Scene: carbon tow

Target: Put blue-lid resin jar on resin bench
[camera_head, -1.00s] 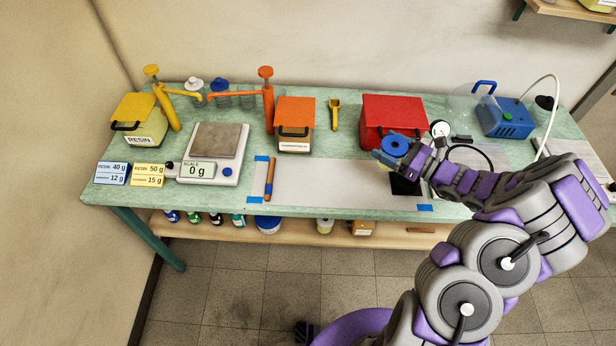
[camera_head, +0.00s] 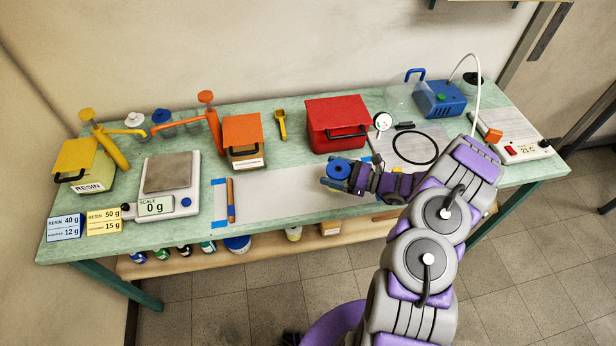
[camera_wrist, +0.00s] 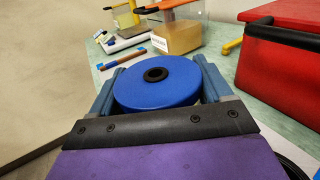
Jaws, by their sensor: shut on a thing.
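My gripper (camera_head: 334,177) is shut on a blue round-topped thing (camera_head: 339,167) with a dark centre. In the wrist view this blue top (camera_wrist: 158,88) sits between the two blue fingers of my gripper (camera_wrist: 160,75); its body below is hidden, so I cannot tell for sure that it is the resin jar. It is over the front part of the green bench (camera_head: 90,205), in front of the red box (camera_head: 338,118). I cannot tell whether it touches the bench. A blue-lidded clear jar (camera_head: 163,118) stands at the back left.
Left on the bench are a scale (camera_head: 168,175), a yellow-lidded resin container (camera_head: 85,168) and an orange-lidded box (camera_head: 243,138). The white strip (camera_head: 280,195) is mostly clear. A black ring (camera_head: 415,147) and blue pump (camera_head: 440,98) are at the right. A shelf lies below.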

